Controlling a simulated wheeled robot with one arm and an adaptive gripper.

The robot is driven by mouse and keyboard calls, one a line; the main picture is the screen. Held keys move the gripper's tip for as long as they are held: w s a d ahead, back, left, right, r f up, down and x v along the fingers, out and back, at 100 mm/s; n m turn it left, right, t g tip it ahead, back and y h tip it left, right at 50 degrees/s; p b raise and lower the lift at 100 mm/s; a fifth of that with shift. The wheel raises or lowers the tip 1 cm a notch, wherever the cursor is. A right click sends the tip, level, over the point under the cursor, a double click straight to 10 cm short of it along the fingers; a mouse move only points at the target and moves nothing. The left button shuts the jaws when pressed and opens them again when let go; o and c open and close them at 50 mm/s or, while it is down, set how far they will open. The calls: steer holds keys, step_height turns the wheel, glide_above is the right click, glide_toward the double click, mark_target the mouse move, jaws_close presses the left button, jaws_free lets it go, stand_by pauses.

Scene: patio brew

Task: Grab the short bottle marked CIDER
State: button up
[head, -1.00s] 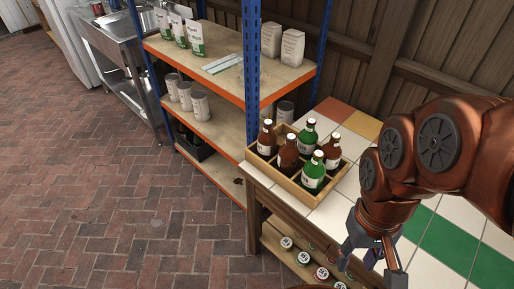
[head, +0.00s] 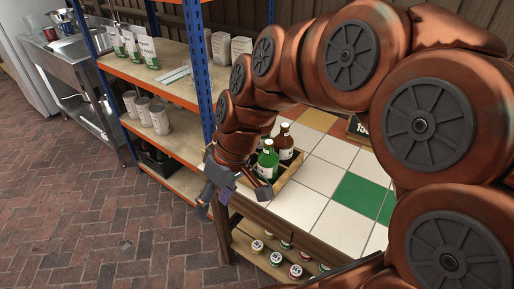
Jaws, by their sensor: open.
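A wooden divided crate (head: 289,182) stands on the tiled table, partly hidden by my arm. A green bottle (head: 267,161) with a white cap and pale label and a brown bottle (head: 284,143) show in it, upright. The other bottles seen there earlier are mostly behind my arm. The labels are too small to read, so I cannot tell which bottle is marked CIDER. My gripper (head: 213,206) is open and empty, pointing down just left of the crate by the table's left end, apart from the visible bottles.
A blue and orange shelf unit (head: 168,82) with bags and cans stands close behind and left of my gripper. Several round-lidded jars (head: 276,258) sit on the table's lower shelf. The white and green tiles (head: 318,185) right of the crate are clear.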

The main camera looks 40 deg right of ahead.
steer(key=w+d+n+t+y+b, duration=0.15)
steer(key=w+d+t+b, duration=0.35)
steer(key=w+d, duration=0.8)
steer(key=w+d+t+b, duration=0.1)
steer(key=d+t, duration=0.1)
steer(key=d, duration=0.4)
steer(key=w+d+t+h+b, duration=0.1)
steer(key=w+d+t, duration=0.1)
steer(key=d, duration=0.4)
steer(key=w+d+f+m+t+b, duration=0.1)
steer(key=w+d, duration=0.1)
steer(key=d, duration=0.4)
steer(key=shift+w+d+f+t+h, duration=0.1)
steer(key=shift+w+d+t+h, duration=0.15)
steer(key=shift+d+t+h, duration=0.15)
steer(key=shift+w+f, duration=0.1)
steer(key=shift+w, duration=0.1)
steer(key=shift+p+x, duration=0.7)
steer(key=shift+x, duration=2.9)
steer(key=shift+d, duration=0.15)
jaws_close()
